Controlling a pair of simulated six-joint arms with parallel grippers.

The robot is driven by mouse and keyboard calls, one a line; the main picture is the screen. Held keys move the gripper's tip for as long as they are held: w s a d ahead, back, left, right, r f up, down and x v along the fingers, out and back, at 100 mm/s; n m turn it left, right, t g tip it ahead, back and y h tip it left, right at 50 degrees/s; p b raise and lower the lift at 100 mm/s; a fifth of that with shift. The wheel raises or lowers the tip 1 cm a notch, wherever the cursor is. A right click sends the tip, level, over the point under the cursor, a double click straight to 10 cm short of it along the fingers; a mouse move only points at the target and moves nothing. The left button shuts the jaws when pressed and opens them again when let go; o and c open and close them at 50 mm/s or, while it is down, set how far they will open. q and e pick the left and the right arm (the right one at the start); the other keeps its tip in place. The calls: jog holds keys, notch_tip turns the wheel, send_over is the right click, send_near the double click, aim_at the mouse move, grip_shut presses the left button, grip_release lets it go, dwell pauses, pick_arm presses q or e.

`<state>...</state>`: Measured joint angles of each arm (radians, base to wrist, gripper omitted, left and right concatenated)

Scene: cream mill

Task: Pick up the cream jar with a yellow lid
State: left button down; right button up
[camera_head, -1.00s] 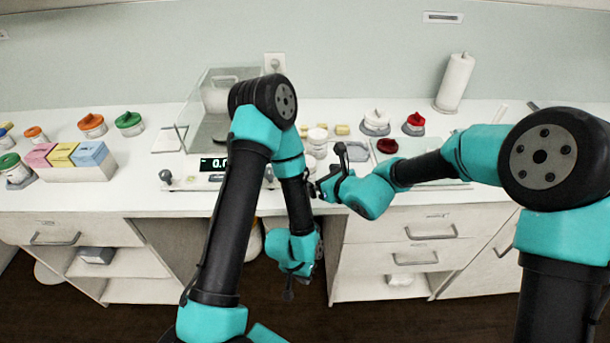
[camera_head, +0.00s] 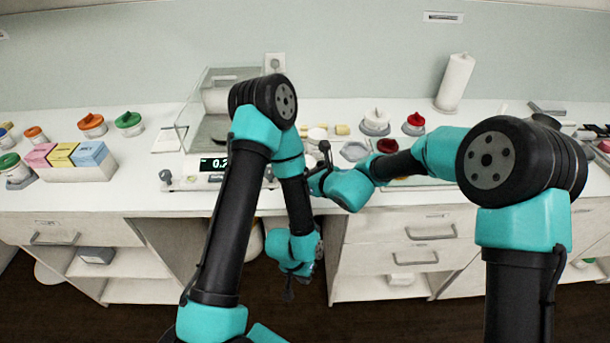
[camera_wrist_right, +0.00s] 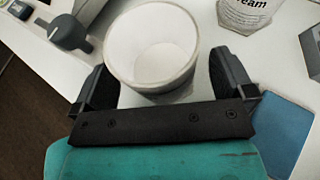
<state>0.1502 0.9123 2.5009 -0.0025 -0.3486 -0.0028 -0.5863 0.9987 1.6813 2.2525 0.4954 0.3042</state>
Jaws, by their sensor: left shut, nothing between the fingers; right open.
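I cannot make out a yellow-lidded cream jar in either view. In the right wrist view, a lidless white jar (camera_wrist_right: 152,45) stands between the spread fingers of my right gripper (camera_wrist_right: 165,82), which is open; I cannot tell whether they touch it. In the head view, my right gripper (camera_head: 312,182) is at the counter's front, right of the scale, partly hidden by my left arm. My left gripper (camera_head: 289,288) is shut and empty, hanging low before the cabinets.
Orange-lidded (camera_head: 92,123) and green-lidded jars (camera_head: 130,121) stand at left behind a box block (camera_head: 75,172). The scale (camera_head: 200,180) is in the middle. White-lidded (camera_head: 375,120) and red-lidded jars (camera_head: 414,123) and a paper roll (camera_head: 455,82) stand at right.

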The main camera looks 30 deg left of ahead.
jog(key=shift+c, duration=0.3)
jog(key=c, duration=0.9)
jog(key=shift+r, duration=0.1)
jog(key=shift+c, duration=0.2)
notch_tip(320, 180, up, 10)
dwell(0.6)
